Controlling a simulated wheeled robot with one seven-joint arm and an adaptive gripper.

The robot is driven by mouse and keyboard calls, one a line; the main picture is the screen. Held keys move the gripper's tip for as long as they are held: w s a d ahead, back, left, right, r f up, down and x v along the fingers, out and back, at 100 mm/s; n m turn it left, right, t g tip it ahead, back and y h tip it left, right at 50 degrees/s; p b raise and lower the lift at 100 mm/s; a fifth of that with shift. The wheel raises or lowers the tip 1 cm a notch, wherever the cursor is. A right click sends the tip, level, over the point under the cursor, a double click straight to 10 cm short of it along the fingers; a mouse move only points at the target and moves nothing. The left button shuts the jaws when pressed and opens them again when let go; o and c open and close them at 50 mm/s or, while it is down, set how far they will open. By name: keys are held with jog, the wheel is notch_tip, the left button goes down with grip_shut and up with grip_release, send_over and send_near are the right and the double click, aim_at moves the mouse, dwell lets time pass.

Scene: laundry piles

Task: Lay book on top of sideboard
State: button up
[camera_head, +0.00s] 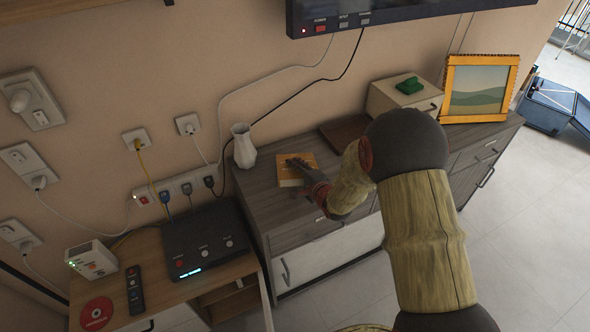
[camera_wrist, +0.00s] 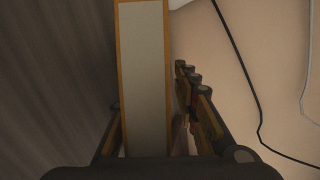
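A thick book (camera_head: 290,181) with orange covers and pale page edges lies cover up at the sideboard top (camera_head: 262,205), near its left end. Whether it rests fully on the surface cannot be told. My gripper (camera_head: 302,172) reaches in from the right, with a dark finger over the orange cover. In the wrist view the page edge of the book (camera_wrist: 145,80) stands between my gripper's fingers (camera_wrist: 150,115). A narrow gap shows between the book and the right finger. The left finger is close along the other cover and partly hidden.
A white vase (camera_head: 243,147) stands behind the book to the left. A drawer box (camera_head: 400,97) with a green item and a picture frame (camera_head: 479,88) stand farther right on the sideboard. A desk with a router (camera_head: 203,240) is at left. Cables hang along the wall.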

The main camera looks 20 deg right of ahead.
jog(key=o, duration=0.3)
jog(key=v, duration=1.2)
dwell(0.8)
